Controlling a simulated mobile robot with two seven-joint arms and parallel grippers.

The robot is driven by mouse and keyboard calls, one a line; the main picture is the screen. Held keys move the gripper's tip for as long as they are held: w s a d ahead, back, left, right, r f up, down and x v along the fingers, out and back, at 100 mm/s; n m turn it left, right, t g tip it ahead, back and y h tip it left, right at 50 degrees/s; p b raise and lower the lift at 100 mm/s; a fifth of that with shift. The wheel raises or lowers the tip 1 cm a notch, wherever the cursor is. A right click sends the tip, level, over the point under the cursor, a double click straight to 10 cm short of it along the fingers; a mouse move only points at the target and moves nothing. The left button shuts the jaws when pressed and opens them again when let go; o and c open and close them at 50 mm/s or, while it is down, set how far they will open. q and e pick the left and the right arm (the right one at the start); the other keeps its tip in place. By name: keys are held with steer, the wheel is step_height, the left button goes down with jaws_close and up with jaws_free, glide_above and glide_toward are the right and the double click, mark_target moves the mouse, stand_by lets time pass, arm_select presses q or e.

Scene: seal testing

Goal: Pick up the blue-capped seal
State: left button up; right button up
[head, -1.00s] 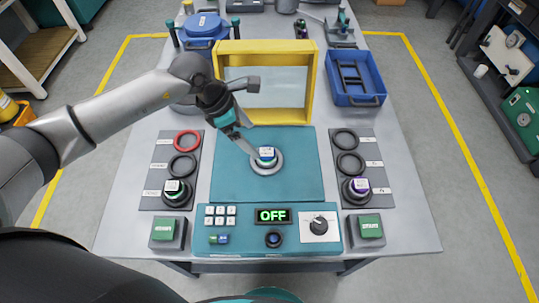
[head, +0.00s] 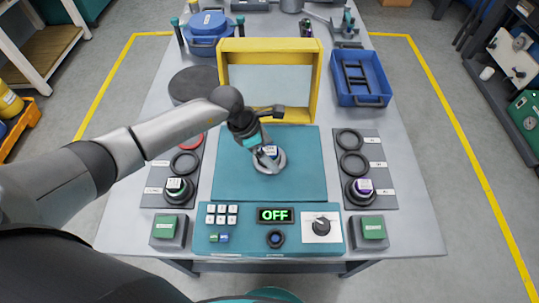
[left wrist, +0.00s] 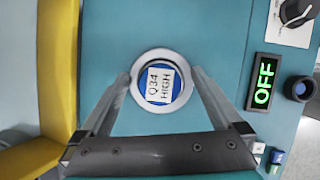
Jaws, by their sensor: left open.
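The blue-capped seal (head: 270,151) sits in a round light-grey seat in the middle of the teal plate (head: 240,185). In the left wrist view the seal (left wrist: 159,84) shows its blue top with a white label reading "Q34 HIGH". My left gripper (head: 267,155) is over it, coming in from the left. In the left wrist view the gripper (left wrist: 161,82) is open, with one finger on each side of the seal and gaps between fingers and cap. The fingers partly hide the seal in the head view. My right gripper is not in view.
A yellow frame (head: 236,58) stands behind the plate. The control panel (head: 340,245) in front reads OFF. Dark ring boards lie on both sides, with a dark seal (head: 175,188) left and a purple-capped one (head: 361,187) right. A blue bin (head: 358,78) is back right.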

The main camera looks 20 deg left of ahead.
arm_select(q)
steer(key=shift+c, duration=0.2)
jaws_close()
stand_by(0.6)
steer(key=shift+r, duration=0.1)
